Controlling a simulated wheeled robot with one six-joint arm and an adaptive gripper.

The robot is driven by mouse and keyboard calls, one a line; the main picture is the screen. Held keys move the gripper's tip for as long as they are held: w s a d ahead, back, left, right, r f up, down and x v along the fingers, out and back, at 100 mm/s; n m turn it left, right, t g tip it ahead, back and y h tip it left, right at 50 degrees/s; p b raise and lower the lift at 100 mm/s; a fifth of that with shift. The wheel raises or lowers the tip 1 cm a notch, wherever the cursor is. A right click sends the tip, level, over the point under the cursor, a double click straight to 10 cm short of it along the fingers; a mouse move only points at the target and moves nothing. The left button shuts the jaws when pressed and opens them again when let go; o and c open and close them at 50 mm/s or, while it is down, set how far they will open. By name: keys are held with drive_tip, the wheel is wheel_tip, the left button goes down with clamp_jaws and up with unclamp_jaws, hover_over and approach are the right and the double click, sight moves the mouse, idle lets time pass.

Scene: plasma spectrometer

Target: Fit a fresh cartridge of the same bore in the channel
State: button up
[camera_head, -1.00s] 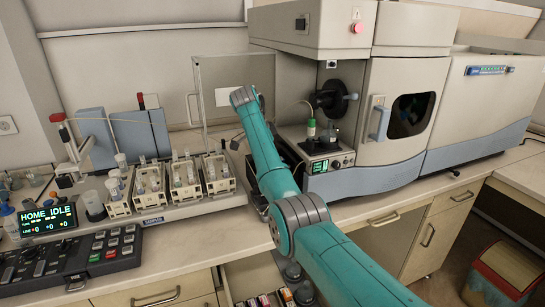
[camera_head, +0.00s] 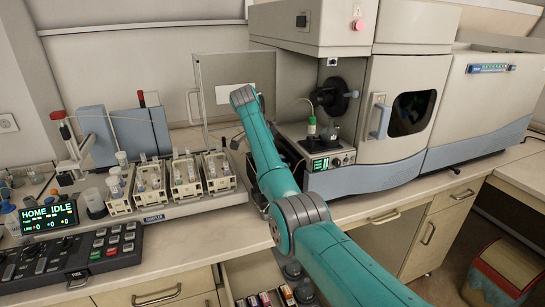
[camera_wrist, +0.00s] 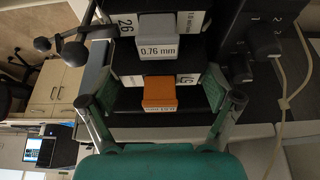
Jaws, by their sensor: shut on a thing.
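In the wrist view my gripper (camera_wrist: 152,98) has one finger on each side of a dark cartridge with an orange tab (camera_wrist: 160,88). The fingers are shut on its sides. The lettering under the orange tab is too small to read. Just beyond it is another dark cartridge with a grey tab (camera_wrist: 155,36) marked 0.76 mm. White end labels show on both, one reading 26. In the head view my gripper is hidden behind my teal arm, beside the instrument, so the cartridges and channel cannot be made out there.
An open drawer of bottles and boxes lies below the bench. In the wrist view, tubing (camera_wrist: 283,90) hangs at right.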

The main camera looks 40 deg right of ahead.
drive_tip(key=shift+f, duration=0.2)
drive_tip(key=o, duration=1)
